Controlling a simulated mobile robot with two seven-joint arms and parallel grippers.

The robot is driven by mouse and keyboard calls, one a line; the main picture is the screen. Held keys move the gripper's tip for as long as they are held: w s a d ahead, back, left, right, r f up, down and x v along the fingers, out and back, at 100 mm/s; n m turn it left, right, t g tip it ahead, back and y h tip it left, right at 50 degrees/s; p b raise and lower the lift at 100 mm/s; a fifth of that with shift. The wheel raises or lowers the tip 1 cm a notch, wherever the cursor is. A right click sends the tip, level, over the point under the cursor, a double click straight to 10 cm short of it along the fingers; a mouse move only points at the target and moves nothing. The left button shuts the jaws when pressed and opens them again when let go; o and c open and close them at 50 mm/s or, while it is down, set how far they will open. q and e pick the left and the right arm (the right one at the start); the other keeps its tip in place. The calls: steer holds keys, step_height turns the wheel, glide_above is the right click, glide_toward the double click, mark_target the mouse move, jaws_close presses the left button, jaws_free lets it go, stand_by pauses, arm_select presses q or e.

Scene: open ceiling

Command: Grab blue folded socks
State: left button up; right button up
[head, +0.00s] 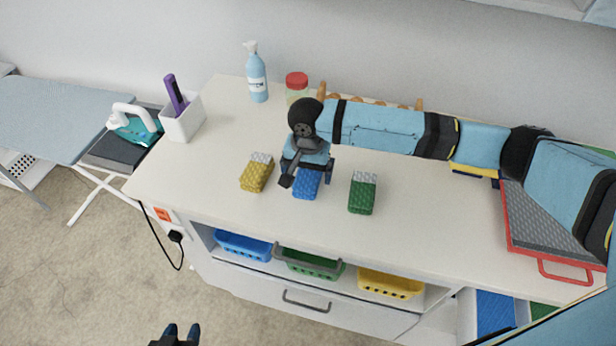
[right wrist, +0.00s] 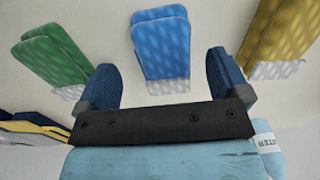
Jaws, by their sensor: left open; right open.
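The blue folded socks (head: 307,186) lie on the white counter, partly hidden by my right gripper in the head view. In the right wrist view the blue socks (right wrist: 163,45) show a white cuff and lie between and beyond the fingertips. My right gripper (right wrist: 163,78) is open and empty above them; it also shows in the head view (head: 307,180). Yellow folded socks (head: 256,173) lie to their left and green folded socks (head: 362,192) to their right. My left gripper (head: 181,334) shows only its tips at the bottom edge, away from the counter, open.
A white cup (head: 182,120) with a purple item, a spray bottle (head: 257,78) and a red-lidded jar (head: 297,86) stand at the back. A red-edged grey board (head: 535,222) lies at right. Blue (head: 243,246), green (head: 314,265) and yellow (head: 390,284) baskets sit on the shelf below.

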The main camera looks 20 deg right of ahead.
mark_target(306, 178)
step_height(306, 178, down, 3)
steer(key=shift+w+a+f, duration=0.1)
steer(key=shift+a, duration=0.05)
steer(key=shift+c, duration=0.4)
steer(key=c, duration=0.9)
